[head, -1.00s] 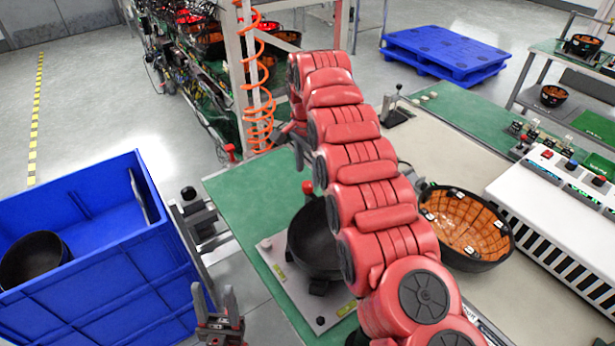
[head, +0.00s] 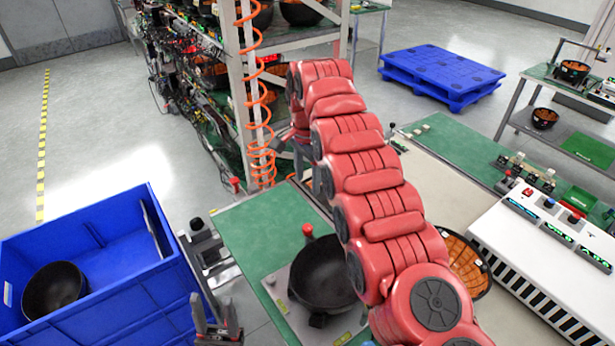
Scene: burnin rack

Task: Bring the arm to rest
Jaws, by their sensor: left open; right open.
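My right arm (head: 372,190) is a chain of red segments that reaches from the bottom right up toward the rack. Its gripper (head: 300,150) shows only in part beyond the far end of the arm, beside the rack post. My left gripper (head: 217,318) is at the bottom, in front of the blue bin's right side. Its fingers are apart and nothing is between them.
A blue bin (head: 100,310) at the left holds a black bowl (head: 55,290). Another black bowl (head: 322,272) sits on a fixture on the green table (head: 250,222). An orange-lined bowl (head: 466,266) is partly behind my arm. The rack (head: 240,100) stands behind; a blue pallet (head: 440,75) lies farther back.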

